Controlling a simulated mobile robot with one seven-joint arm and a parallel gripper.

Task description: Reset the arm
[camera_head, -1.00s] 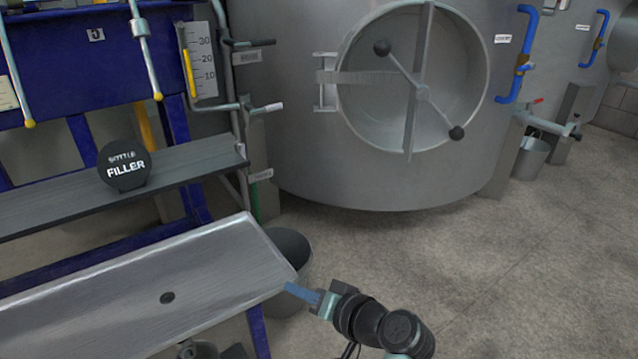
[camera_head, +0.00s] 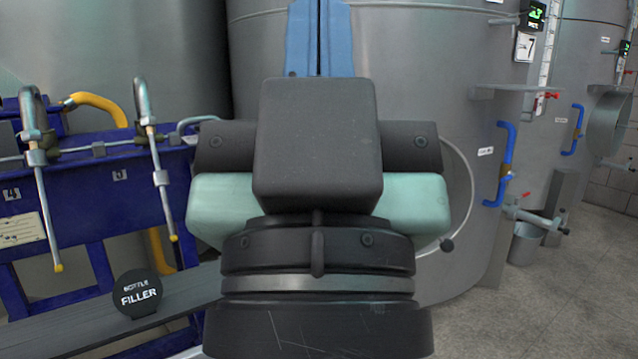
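My gripper (camera_head: 319,28) is raised close in front of the camera and points up. Its two blue fingers lie side by side with only a thin dark slit between them, so it looks shut, and nothing shows between them. The fingertips run out of the top of the picture. My wrist and gripper body fill the middle of the view and hide much of what stands behind.
A large steel tank (camera_head: 420,110) stands behind my arm, its round door mostly hidden. The blue bottle filler (camera_head: 90,185) with hanging spouts stands left, a round black sign (camera_head: 137,293) on its shelf. A bucket (camera_head: 528,243) stands right; floor (camera_head: 560,310) at lower right is clear.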

